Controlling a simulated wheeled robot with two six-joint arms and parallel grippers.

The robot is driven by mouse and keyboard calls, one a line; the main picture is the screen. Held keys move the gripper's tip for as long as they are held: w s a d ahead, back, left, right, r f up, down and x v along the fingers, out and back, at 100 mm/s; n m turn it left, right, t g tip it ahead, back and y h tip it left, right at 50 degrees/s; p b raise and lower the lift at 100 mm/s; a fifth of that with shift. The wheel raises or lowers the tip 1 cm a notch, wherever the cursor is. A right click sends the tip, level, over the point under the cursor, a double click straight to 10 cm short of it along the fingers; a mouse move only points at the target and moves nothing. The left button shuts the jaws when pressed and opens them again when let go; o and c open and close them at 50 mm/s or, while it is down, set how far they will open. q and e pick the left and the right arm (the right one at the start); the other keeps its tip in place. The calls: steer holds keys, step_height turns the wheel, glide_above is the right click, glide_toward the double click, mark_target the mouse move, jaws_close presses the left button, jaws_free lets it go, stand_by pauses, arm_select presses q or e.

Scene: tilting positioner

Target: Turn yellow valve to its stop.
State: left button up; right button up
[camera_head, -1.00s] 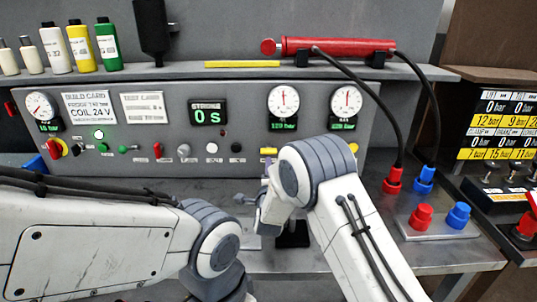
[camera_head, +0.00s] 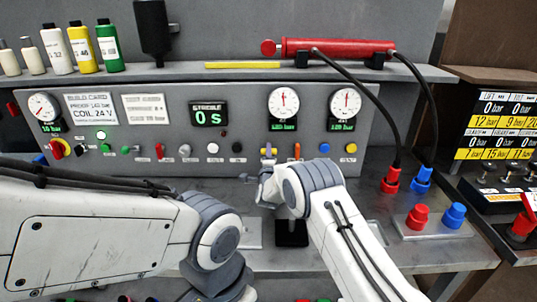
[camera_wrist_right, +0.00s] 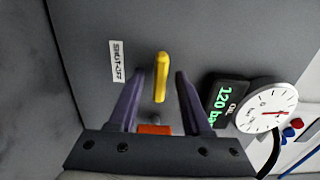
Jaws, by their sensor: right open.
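The yellow valve handle (camera_wrist_right: 161,78) stands out from the grey panel in the right wrist view, beside a SHUT-OFF label (camera_wrist_right: 117,61). It looks nearly upright in that picture. My right gripper (camera_wrist_right: 160,80) is open, with one purple finger on each side of the handle and a visible gap to both.
Gauges (camera_head: 284,103) sit above. Red and blue couplings (camera_head: 418,216) with hoses are at right. In the wrist view, the nearby display (camera_wrist_right: 227,102) reads 120 bar.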

jaws_close()
steer(key=shift+f+n+b, duration=0.1)
steer(key=shift+n+b, duration=4.55)
steer(key=shift+n, duration=4.25)
